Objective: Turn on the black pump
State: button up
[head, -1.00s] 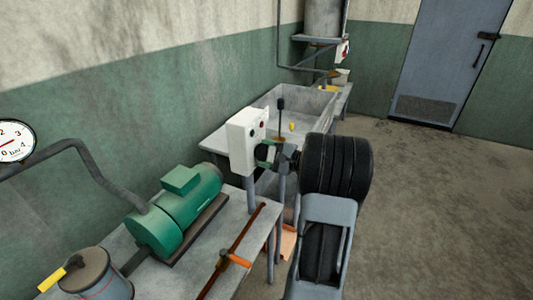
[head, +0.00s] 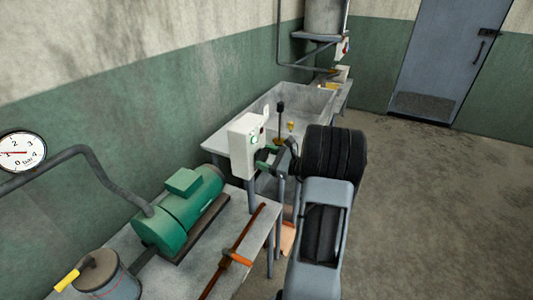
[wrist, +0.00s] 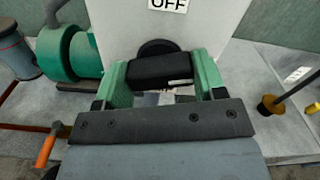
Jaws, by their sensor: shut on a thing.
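My gripper (wrist: 163,82) has its green fingers closed on the two ends of a black switch handle (wrist: 160,68), which lies roughly level across the wrist view. A round black base shows behind the handle on the white control box (wrist: 112,32). An "OFF" label (wrist: 168,4) is above the handle. No black pump can be made out; a green pump (head: 178,213) sits on the near bench.
A pressure gauge (head: 22,151) hangs at the left by a grey pipe (head: 85,155). A grey trough (head: 300,101) stands behind the box. Floor is open at right.

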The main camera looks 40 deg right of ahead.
jog(key=shift+m+p, duration=1.05)
jog(key=shift+m, duration=0.85)
jog(key=o, duration=0.9)
jog(key=b+v, duration=0.2)
jog(key=v, duration=1.1)
jog(key=shift+s+d, duration=0.2)
jog(key=shift+s, duration=0.15)
